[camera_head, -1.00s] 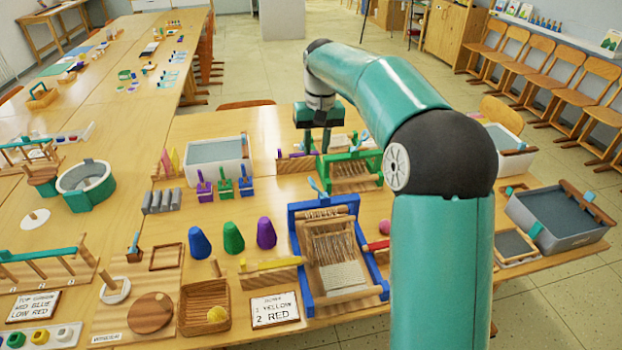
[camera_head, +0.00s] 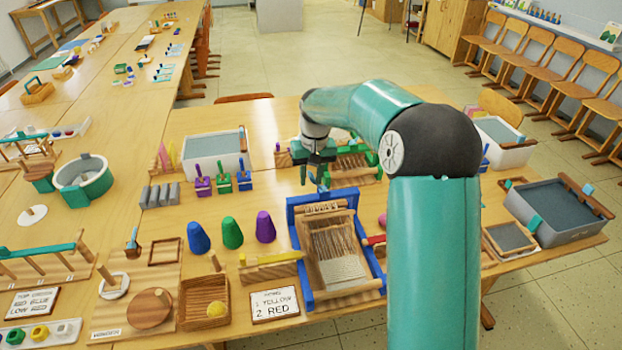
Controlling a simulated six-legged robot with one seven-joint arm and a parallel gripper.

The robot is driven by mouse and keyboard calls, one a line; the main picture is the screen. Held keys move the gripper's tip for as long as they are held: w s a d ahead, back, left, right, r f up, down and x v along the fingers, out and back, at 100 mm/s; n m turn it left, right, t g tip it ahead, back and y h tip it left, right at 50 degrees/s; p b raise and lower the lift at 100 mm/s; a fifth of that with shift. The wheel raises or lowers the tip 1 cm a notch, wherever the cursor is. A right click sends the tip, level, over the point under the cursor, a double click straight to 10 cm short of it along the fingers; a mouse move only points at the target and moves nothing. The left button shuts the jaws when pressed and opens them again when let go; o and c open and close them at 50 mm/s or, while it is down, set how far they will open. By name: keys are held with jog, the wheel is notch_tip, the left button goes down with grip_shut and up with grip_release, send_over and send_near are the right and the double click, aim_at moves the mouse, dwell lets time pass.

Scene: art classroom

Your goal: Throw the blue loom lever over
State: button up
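The blue loom (camera_head: 293,232) stands on the table in the middle of the view, with a wooden weaving bed strung with warp threads. Its light-blue lever (camera_head: 323,186) stands at the back bar, partly hidden by my gripper. My gripper (camera_head: 314,175) points down just above and behind the back bar, close to the lever. Its fingers look apart, with nothing visibly held. I cannot tell whether a finger touches the lever.
A green loom (camera_head: 356,162) stands behind, partly hidden by my arm. A yellow shuttle on a wooden block (camera_head: 270,268) lies left of the blue loom, near blue, green and purple cones (camera_head: 232,234). A red item (camera_head: 376,240) is at its right. A sign card (camera_head: 274,304) lies in front.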

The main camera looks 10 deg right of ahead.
jog(key=shift+f, duration=0.65)
grip_shut()
jog(key=d+y, duration=0.8)
jog(key=y, duration=0.4)
jog(key=shift+d, duration=0.15)
jog(key=shift+w, duration=0.1)
dwell(0.4)
